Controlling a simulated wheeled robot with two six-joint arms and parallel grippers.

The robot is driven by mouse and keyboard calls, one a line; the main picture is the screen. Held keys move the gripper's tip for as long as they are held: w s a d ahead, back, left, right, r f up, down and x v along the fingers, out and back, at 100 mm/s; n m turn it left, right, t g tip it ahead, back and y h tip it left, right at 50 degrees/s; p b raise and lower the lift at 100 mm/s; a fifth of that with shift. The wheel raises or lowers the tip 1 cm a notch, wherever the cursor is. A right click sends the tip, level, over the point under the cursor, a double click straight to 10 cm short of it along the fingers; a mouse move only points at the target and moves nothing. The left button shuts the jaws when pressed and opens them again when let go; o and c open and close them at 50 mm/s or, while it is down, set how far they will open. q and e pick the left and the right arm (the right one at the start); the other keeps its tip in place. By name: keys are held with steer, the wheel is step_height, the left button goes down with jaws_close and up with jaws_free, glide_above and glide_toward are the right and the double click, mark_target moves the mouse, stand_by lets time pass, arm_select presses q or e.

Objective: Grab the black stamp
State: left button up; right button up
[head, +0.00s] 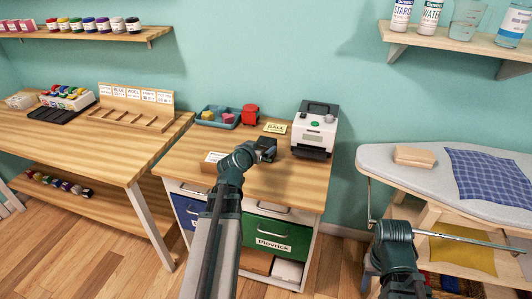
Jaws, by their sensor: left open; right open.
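I cannot clearly make out a black stamp. My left gripper (266,149) is over the middle of the wooden cabinet top (285,178), seen small and dark. It is open, and I see nothing held in it. A stamp beside or behind its dark jaws could not be told apart from them. A small card reading SALE (275,128) lies just behind the gripper. A red object (250,115) stands behind it to the left.
A white and black machine (315,130) stands right of the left gripper. A teal tray (204,121) with small blocks is at the back left. A small box (212,159) sits left of my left wrist. The ironing board (385,160) is at the right, bearing a wooden block (415,156).

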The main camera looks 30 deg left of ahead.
mark_target(264, 145)
arm_select(q)
steer(key=b+x, duration=0.1)
steer(key=x, duration=0.3)
steer(key=shift+w+f, duration=0.15)
steer(key=shift+w, duration=0.05)
steer(key=b+x, duration=0.2)
steer(key=x, duration=0.3)
steer(key=shift+w+f, duration=0.15)
steer(key=c, duration=1.1)
